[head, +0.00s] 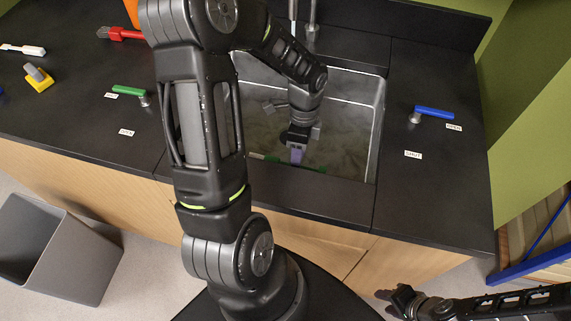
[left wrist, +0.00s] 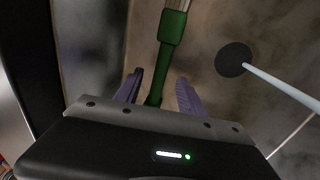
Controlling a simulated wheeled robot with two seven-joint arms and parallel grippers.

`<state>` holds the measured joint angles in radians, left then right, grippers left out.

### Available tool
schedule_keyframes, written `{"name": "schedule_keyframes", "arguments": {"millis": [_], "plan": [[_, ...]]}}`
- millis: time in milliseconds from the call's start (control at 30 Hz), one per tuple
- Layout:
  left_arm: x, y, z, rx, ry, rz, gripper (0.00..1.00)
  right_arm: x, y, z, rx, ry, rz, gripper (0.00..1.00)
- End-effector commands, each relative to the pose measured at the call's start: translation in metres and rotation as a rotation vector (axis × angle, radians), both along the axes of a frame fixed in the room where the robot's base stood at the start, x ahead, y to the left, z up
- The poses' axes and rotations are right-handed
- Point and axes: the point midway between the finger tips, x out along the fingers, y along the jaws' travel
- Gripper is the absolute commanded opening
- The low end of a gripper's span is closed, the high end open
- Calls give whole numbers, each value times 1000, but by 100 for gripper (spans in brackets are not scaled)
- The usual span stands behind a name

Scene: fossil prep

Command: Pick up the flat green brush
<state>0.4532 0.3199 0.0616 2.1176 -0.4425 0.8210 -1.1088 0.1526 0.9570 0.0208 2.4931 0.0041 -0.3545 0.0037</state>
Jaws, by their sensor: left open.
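The flat green brush (left wrist: 172,28) lies in the sink. In the left wrist view its handle runs down between my left gripper's two purple fingers, with gaps beside it, and its pale bristles are at the top edge. In the head view a bit of green (head: 257,156) shows at the sink's near wall, mostly hidden. My left gripper (head: 297,155) is open and points down into the sink (head: 378,125); its fingers also show in the left wrist view (left wrist: 158,92). My right gripper (head: 388,301) is at the lower right, away from the counter; its jaws are unclear.
A dark disc (left wrist: 234,59) with a pale rod lies right of the brush. On the counter are a green lever (head: 128,90), a blue lever (head: 434,112), a red tool (head: 122,34), a yellow block (head: 40,82) and a white-orange tool (head: 22,49). A grey bin (head: 85,255) stands on the floor.

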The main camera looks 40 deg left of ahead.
Motion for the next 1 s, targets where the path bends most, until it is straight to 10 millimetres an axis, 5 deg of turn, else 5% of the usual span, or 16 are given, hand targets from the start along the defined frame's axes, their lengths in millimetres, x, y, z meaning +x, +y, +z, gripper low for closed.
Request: {"name": "schedule_keyframes", "arguments": {"millis": [267, 833, 1000], "plan": [[-5, -3, -32, -1, 2, 0, 47, -1, 0, 5, -2, 3, 0, 36], [-5, -3, -32, -1, 0, 1, 47, -1, 0, 5, -2, 3, 0, 36], [-5, -3, -32, -1, 0, 1, 35, -1, 0, 5, -2, 3, 0, 36]]}}
